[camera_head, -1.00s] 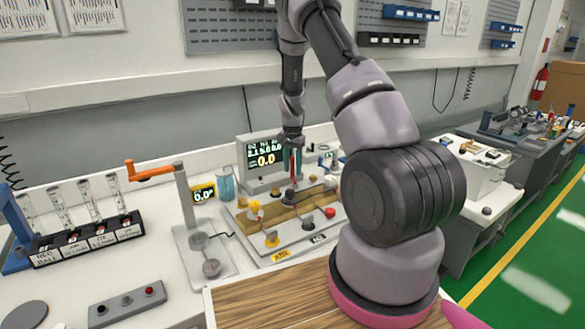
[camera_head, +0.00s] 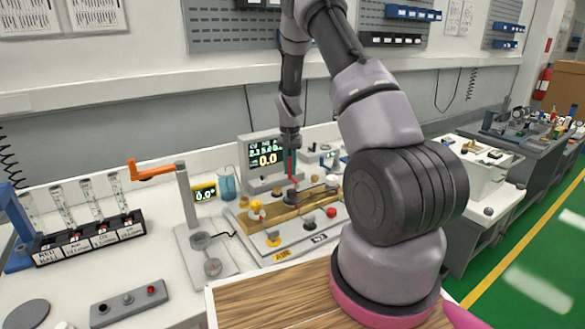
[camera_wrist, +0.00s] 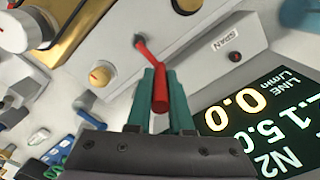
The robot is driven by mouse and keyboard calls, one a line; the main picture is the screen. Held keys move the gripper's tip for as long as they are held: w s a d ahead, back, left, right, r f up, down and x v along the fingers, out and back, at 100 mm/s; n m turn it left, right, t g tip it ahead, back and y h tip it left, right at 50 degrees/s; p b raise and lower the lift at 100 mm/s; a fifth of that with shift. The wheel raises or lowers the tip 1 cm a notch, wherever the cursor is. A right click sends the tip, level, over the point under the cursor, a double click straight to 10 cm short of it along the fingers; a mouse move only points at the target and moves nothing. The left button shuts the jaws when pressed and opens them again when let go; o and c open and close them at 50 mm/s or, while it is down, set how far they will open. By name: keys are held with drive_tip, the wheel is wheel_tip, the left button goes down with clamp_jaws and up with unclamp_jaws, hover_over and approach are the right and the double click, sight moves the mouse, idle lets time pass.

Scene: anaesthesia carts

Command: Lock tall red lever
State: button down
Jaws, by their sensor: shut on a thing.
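The tall red lever (camera_wrist: 158,88) shows in the wrist view. In the head view my gripper (camera_head: 290,163) points down at the middle of the bench device, in front of the display. The lever is mostly hidden by the fingers there.
A display (camera_head: 264,152) stands just behind my gripper. The device's base plate (camera_head: 310,240) carries several knobs, including a yellow and a red one.

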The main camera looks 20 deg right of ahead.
drive_tip(key=c, duration=0.8)
unclamp_jaws()
wheel_tip(320, 180, up, 11)
drive_tip(key=shift+f, duration=0.1)
